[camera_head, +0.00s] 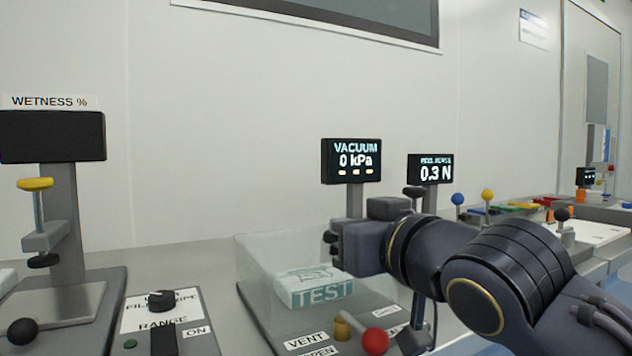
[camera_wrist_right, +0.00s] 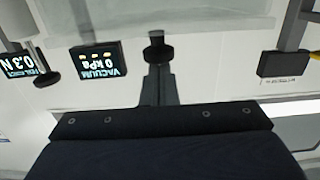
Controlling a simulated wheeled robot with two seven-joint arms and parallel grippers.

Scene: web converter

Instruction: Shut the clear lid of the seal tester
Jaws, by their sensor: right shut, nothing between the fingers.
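The clear lid (camera_head: 262,258) of the seal tester shows in the head view as see-through panels around a white and teal TEST pack (camera_head: 315,288). I cannot tell for sure whether it is fully down. My right gripper (camera_head: 332,244) is at the lid's upper right, its fingers shut and empty. Whether it touches the lid is unclear. In the right wrist view, which is upside down, the shut fingers (camera_wrist_right: 155,45) point toward a pale see-through band at the top, possibly the lid. My right forearm hides the tester's right side. My left gripper is not in view.
A vacuum display (camera_head: 351,161) reads 0 kPa behind the tester, with a 0.3 N display (camera_head: 430,169) to its right. A red knob (camera_head: 375,341) is at the tester's front. A wetness gauge (camera_head: 52,136) stands at left.

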